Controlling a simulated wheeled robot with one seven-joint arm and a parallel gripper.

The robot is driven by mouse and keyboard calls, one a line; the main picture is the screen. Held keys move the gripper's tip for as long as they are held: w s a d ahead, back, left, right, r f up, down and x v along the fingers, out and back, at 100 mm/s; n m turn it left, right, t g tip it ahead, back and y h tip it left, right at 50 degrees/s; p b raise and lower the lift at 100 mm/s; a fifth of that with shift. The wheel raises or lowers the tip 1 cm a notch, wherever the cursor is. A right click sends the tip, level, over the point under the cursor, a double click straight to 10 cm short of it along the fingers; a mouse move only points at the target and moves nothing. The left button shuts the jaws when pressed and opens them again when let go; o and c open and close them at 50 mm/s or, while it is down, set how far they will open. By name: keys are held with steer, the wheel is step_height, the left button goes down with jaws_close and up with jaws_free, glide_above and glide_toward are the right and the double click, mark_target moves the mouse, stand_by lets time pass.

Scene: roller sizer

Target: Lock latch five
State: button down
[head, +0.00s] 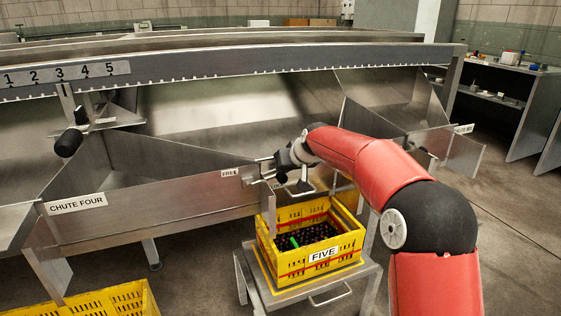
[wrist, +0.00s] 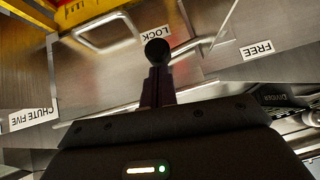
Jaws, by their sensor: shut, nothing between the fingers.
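The latch five handle shows in the wrist view as a black ball knob (wrist: 157,52), just below the upside-down LOCK label (wrist: 157,33). The FREE label (wrist: 257,48) is to its right, well clear of the knob. It also shows in the head view (head: 230,172). My gripper (wrist: 158,86) is shut and empty, its fingers right by the knob in the wrist view; I cannot tell whether they touch it. In the head view my gripper (head: 279,164) is at the chute front above the yellow crate. The CHUTE FIVE label (wrist: 33,117) is at left in the wrist view.
A yellow crate (head: 323,254) marked FIVE, holding dark round items and something green, stands on a metal stand below my gripper. The chute four panel (head: 140,205) is to the left, with another black knob (head: 68,142) above it. Open floor lies at right.

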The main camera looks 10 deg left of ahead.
steer(key=shift+w+d+f+y+b, duration=0.15)
steer(key=shift+d+f+b, duration=0.1)
steer(key=shift+f, duration=0.35)
steer(key=shift+w+d+f+y+b, duration=0.15)
steer(key=shift+f+b, duration=0.1)
steer(key=shift+f, duration=0.3)
steer(key=shift+f+g, duration=0.15)
steer(key=shift+g, duration=0.15)
steer(key=w+r+p+v, duration=0.1)
steer(key=w+v, duration=0.1)
steer(key=v, duration=1.1)
steer(key=shift+r, duration=0.5)
